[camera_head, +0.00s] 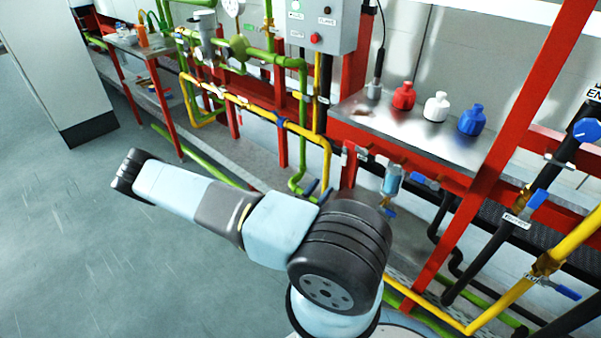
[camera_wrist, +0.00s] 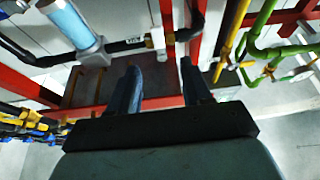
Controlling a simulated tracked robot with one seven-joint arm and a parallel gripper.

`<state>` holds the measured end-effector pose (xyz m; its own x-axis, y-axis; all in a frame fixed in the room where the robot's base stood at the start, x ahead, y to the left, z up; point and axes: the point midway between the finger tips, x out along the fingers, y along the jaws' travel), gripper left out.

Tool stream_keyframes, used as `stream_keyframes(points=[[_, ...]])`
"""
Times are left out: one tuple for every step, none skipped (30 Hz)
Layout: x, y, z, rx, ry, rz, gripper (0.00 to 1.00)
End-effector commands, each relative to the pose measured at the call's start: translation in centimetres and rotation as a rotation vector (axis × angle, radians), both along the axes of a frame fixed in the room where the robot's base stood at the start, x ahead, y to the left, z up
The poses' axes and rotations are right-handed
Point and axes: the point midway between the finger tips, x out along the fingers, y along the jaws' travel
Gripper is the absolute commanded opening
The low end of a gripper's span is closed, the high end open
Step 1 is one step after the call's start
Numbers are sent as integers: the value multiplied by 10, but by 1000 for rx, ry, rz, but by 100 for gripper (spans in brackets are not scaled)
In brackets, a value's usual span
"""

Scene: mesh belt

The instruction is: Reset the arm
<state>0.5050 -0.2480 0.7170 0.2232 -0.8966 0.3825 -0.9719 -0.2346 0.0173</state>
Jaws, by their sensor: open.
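My arm (camera_head: 255,225) shows in the head view, stretched to the left over the floor, in front of the pipe rack. My gripper is not visible at its end there. In the wrist view my gripper (camera_wrist: 165,85) shows two dark fingers standing apart with nothing between them. Behind the fingers are red frame bars and a grey panel, apart from the fingertips as far as I can tell.
A metal shelf (camera_head: 395,118) holds a red bottle (camera_head: 404,97), a white bottle (camera_head: 437,107) and a blue bottle (camera_head: 471,120). A grey control box (camera_head: 321,22) hangs above. Yellow pipes (camera_head: 262,112) and red posts stand close behind my arm. The floor (camera_head: 130,260) at left is clear.

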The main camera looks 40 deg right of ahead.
Motion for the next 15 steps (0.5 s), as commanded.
stream_keyframes(points=[[0, 0, 0, 0, 0, 0, 49], [0, 0, 0, 0, 0, 0, 49], [0, 0, 0, 0, 0, 0, 49], [0, 0, 0, 0, 0, 0, 49], [0, 0, 0, 0, 0, 0, 49], [0, 0, 0, 1, -2, 0, 49], [0, 0, 1, 3, -8, -1, 49], [0, 1, 1, 6, -15, -3, 49], [1, 2, 3, 13, -34, -6, 49], [1, 2, 4, 21, -52, -9, 49], [1, 4, 6, 30, -76, -13, 49], [1, 6, 10, 43, -118, -21, 49], [1, 7, 13, 56, -152, -27, 49], [2, 9, 16, 68, -192, -33, 49], [2, 11, 21, 86, -250, -44, 49]])
